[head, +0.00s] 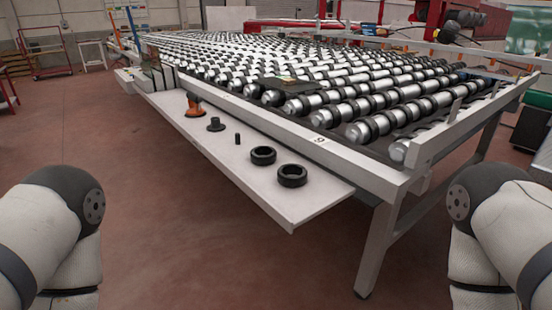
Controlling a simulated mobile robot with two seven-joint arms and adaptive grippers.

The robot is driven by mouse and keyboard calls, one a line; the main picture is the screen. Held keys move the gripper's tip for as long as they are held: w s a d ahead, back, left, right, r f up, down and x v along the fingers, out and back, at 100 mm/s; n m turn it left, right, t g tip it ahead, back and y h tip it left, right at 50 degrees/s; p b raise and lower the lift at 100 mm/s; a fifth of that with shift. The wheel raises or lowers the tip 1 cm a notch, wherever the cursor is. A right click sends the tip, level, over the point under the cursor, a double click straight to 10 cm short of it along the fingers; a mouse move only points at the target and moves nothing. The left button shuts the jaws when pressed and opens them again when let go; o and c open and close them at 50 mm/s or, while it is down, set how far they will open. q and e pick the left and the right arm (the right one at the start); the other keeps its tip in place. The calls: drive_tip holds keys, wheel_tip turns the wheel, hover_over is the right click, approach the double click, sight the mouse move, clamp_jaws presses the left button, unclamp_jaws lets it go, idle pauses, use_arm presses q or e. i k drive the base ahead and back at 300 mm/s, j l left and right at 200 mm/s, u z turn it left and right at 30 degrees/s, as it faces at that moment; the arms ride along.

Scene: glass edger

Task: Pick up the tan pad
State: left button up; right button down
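I cannot clearly make out a tan pad. A small flat patch with some tan and green (287,78) lies on a dark flat piece (272,84) on the rollers, but it is too small to tell what it is. An orange object with a dark base (194,108) stands on the white side shelf (318,199). Only parts of my two arms show, at the lower left and lower right. Neither of my grippers is in view.
The shelf also holds two black rings (292,175), a small black cylinder (237,139) and a black flanged part (215,125). Behind it stretches the roller table (345,105), with a leg (379,246) at the front right. The floor (190,235) before the shelf is clear.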

sight(289, 81)
drive_tip(key=i+j+z, duration=0.2)
drive_tip(key=j+z, duration=0.25)
drive_tip(key=j, duration=0.45)
drive_tip(key=j+z, duration=0.45)
drive_tip(key=j, duration=0.4)
